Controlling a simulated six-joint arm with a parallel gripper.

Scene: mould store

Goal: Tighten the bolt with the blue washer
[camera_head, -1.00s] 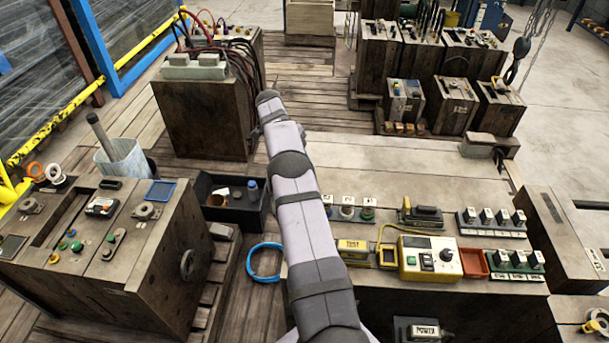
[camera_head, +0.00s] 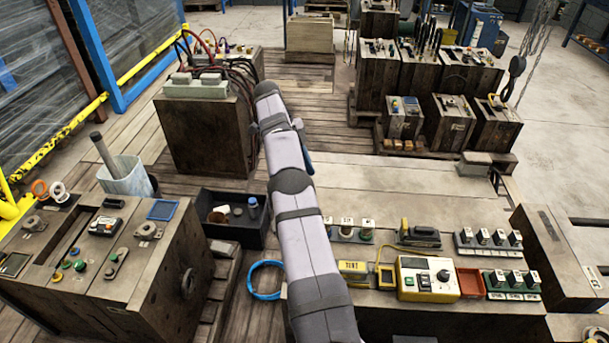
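I cannot pick out a bolt with a blue washer for certain. A wooden-sided mould block (camera_head: 150,285) at the left carries round metal fittings (camera_head: 147,230) and small green, yellow and red parts (camera_head: 67,265) on its top, too small to tell apart. A flat blue square (camera_head: 163,209) also lies there. My pale grey arm rises through the middle of the view, its upper end before the block with cables. My gripper is not seen; a small dark and blue piece shows at the arm's right edge, and I cannot tell what it is.
A black tray (camera_head: 232,236) with small items and a blue ring (camera_head: 252,283) lie between the left block and my arm. At the right, a bench (camera_head: 420,185) carries a yellow tester (camera_head: 428,279) and switch rows. A cabled block (camera_head: 205,135) stands behind.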

